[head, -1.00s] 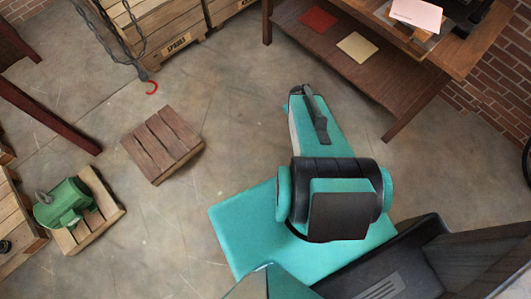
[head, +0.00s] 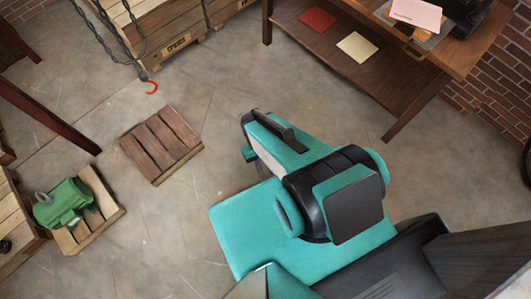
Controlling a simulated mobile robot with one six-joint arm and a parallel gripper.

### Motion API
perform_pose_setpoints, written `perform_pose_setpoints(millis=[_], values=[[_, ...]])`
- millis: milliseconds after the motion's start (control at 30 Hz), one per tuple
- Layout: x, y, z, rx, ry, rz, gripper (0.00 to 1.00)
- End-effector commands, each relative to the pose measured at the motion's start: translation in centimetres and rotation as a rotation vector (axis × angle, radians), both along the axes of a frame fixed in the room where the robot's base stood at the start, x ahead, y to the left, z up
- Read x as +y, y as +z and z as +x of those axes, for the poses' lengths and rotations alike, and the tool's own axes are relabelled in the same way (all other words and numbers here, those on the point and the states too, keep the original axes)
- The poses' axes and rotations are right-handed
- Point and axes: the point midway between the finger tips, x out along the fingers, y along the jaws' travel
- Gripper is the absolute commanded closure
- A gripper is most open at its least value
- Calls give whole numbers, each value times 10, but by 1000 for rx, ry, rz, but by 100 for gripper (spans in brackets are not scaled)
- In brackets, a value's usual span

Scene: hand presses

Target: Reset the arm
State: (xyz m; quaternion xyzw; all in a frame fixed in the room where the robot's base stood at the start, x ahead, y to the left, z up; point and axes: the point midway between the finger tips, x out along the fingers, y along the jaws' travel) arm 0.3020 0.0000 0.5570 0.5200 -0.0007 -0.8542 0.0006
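My teal and black arm (head: 335,195) stands over my teal base in the lower middle of the head view. Its forward part points up and to the left, above the open floor. The far end of the arm (head: 250,118) is at the upper left of it, with a small teal part below. I cannot make out the gripper's fingers clearly, so whether it is open or shut does not show. No object is seen held.
A wooden table (head: 380,90) with a lower shelf stands at the upper right. A wooden pallet (head: 160,145) lies on the floor at left. A green machine (head: 65,203) sits on another pallet. Floor between is clear.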

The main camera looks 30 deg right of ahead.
Motion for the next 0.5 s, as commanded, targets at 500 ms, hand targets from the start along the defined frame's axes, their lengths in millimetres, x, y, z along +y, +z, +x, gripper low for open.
perform_pose_setpoints(millis=[500], values=[[0, -14, -1, 4, 2, 1, 80]])
